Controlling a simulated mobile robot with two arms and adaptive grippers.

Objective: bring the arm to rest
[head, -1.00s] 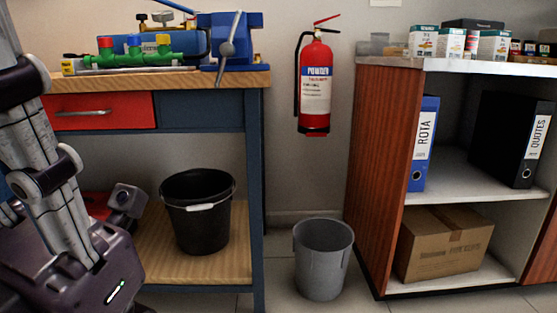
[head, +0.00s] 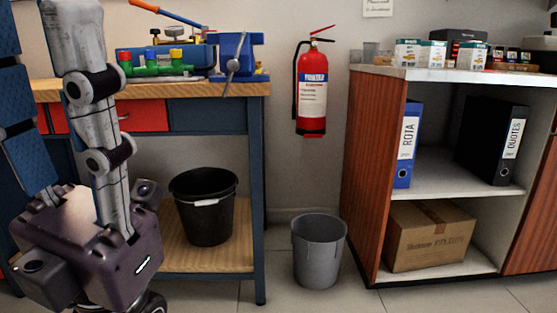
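Neither of my grippers shows in the head view. A grey jointed arm (head: 108,195) with black joints stands at the left, in front of the workbench. It meets a dark purple box-shaped body (head: 110,268) with a small lit green strip. I cannot tell whether this arm and body are mine. No gripper fingers show on it, and no held object is visible.
A wooden-topped workbench (head: 200,90) carries a blue vise (head: 236,55); a black bucket (head: 205,215) is on its lower shelf. A grey bin (head: 318,255) stands on the floor. A red extinguisher (head: 312,95) hangs on the wall. Shelving (head: 368,160) is at right.

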